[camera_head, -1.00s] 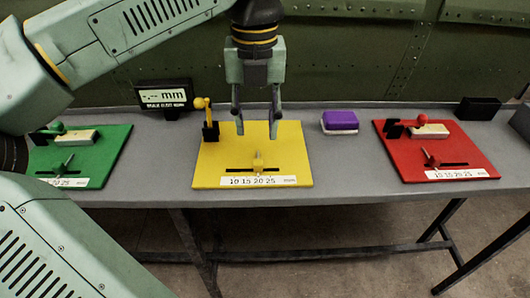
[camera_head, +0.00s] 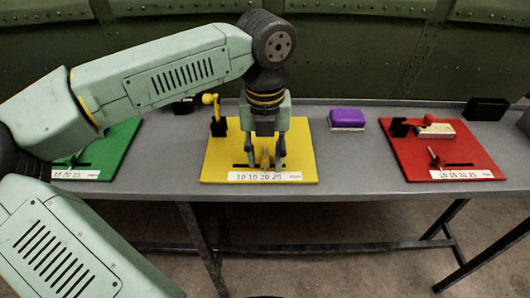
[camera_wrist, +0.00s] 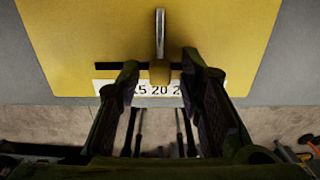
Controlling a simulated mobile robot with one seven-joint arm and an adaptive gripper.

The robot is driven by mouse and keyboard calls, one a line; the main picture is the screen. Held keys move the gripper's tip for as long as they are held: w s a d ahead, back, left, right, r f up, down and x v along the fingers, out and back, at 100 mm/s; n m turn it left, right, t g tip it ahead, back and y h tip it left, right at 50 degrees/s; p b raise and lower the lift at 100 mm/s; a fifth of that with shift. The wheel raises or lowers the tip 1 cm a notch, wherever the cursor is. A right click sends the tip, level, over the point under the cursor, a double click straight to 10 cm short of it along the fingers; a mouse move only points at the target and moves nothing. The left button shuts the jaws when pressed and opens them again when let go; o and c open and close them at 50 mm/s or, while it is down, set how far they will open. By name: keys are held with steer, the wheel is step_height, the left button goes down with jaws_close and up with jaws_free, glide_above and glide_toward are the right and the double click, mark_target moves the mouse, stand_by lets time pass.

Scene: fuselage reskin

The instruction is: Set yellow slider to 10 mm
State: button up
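The yellow board (camera_head: 220,150) lies on the bench with a slot and a printed scale reading 10 15 20 25 (camera_head: 264,177). The yellow slider (camera_head: 265,158) stands in the slot, about level with the 20 mark. My gripper (camera_head: 266,165) points down over it, one finger on each side. In the wrist view the slider knob (camera_wrist: 160,71) with its metal pin (camera_wrist: 160,30) sits between the open fingertips of my gripper (camera_wrist: 160,66). Gaps show on both sides of the knob. The fingers hide the 10 mark and part of the slot there.
A yellow-knobbed lever on a black block (camera_head: 218,126) stands at the board's upper left. A purple-topped block (camera_head: 347,118) lies to the right, then the red board (camera_head: 400,160). The green board (camera_head: 115,160) is at left, partly behind my arm. The bench front edge is close.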

jaws_close()
stand_by(0.6)
